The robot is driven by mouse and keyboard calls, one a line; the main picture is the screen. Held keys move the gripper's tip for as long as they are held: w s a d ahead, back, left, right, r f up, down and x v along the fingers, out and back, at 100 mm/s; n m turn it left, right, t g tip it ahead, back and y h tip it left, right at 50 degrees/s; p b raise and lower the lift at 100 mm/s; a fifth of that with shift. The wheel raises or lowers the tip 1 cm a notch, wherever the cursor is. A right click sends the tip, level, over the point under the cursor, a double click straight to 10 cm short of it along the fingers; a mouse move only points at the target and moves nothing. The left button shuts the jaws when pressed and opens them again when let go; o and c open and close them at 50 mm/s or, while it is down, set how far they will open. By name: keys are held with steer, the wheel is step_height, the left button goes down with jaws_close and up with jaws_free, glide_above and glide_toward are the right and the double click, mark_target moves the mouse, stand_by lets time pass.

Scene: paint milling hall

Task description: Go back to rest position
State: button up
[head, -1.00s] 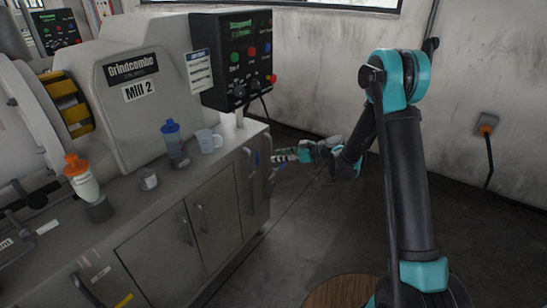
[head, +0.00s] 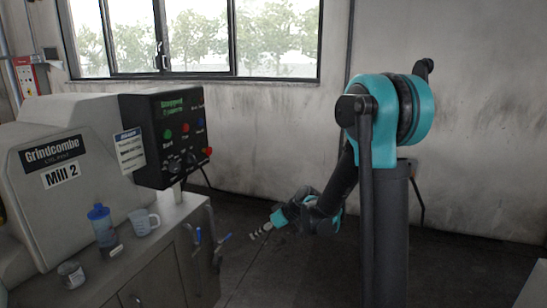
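My gripper (head: 262,234) shows in the head view at the end of my teal and black arm, to the right of the mill bench (head: 190,250). It hangs in free air over the dark floor and points left toward the bench's end. Nothing is seen in it. The fingers are too small and seen too much from the side to tell whether they are open or shut. My arm is folded, with its elbow high at the right.
Mill 2 (head: 65,180) stands on the left with a black control box (head: 167,137). A blue-capped bottle (head: 102,227), a clear measuring jug (head: 143,222) and a small metal cup (head: 71,275) stand on the bench. Blue-handled valves (head: 197,237) stick out at its end. The floor toward the wall looks clear.

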steer(key=s+d+f+m+h, duration=0.2)
steer(key=s+d+m+h, duration=0.6)
steer(key=s+d, duration=1.5)
steer(key=shift+d+f+m+t, duration=0.35)
steer(key=shift+d+m, duration=0.2)
steer(key=shift+m, duration=0.55)
steer(key=shift+c, duration=0.3)
